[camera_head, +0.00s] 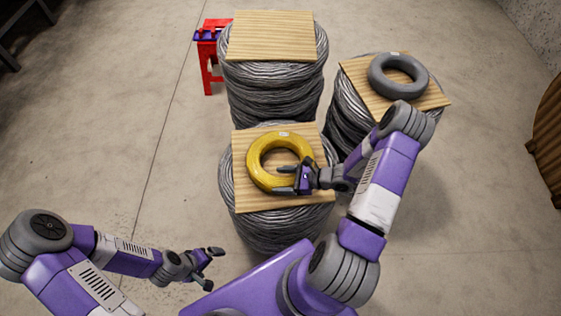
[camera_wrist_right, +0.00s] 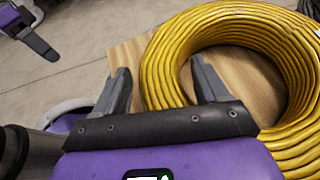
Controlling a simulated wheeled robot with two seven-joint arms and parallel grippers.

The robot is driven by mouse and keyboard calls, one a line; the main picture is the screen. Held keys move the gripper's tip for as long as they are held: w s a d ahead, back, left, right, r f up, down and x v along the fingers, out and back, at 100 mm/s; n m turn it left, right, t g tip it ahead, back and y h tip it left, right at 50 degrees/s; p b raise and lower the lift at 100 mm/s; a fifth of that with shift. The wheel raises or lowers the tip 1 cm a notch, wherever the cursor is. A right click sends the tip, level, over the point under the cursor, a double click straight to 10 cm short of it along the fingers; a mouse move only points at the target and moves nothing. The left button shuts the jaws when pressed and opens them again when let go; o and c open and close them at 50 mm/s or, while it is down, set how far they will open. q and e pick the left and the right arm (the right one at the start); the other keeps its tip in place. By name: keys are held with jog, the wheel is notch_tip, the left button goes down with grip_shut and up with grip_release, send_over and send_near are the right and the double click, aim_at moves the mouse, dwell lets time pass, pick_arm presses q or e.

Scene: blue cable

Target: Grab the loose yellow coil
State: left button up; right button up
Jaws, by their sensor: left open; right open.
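A yellow coil (camera_head: 256,176) lies flat on a square wooden board (camera_head: 307,133) on top of the front cable stack. It also shows large in the right wrist view (camera_wrist_right: 168,62), with a white label at its right edge. My right gripper (camera_head: 283,180) is open at the coil's lower right part. In the right wrist view its two fingers (camera_wrist_right: 160,85) are spread, with the near left part of the coil's ring between or just beyond them; I cannot tell whether they touch it. My left gripper (camera_head: 213,266) is open and empty at lower left, away from the stack.
A grey coil (camera_head: 378,81) lies on a board on the right stack. A taller stack with a bare board (camera_head: 273,36) stands behind. A red stool (camera_head: 208,72) with a blue item is at back left.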

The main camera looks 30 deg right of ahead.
jog(key=shift+f, duration=0.1)
grip_shut()
dwell(0.3)
dwell(0.4)
